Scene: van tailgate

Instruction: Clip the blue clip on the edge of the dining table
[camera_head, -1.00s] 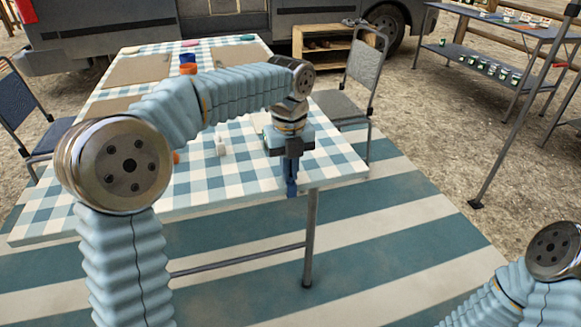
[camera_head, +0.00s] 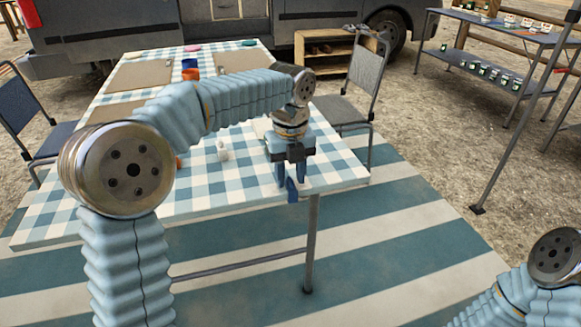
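The dining table (camera_head: 85,222) has a blue-and-white checked top, with its near edge facing me. The blue clip (camera_head: 292,190) sits at this near edge, toward the right corner, with its lower part below the tabletop's rim. My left gripper (camera_head: 292,178) points down over the edge, directly above and around the clip. Its two fingers stand apart, with the clip between and below them. The clip's upper part is partly hidden by the gripper. Only a joint and a sleeve of my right arm show at the lower right; its gripper is out of view.
A small white object (camera_head: 223,152) stands on the table left of my gripper. Orange (camera_head: 190,74) and blue (camera_head: 189,63) cups stand farther back. A chair (camera_head: 350,95) is close at the table's right side, another (camera_head: 25,115) at the left. The striped mat in front is clear.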

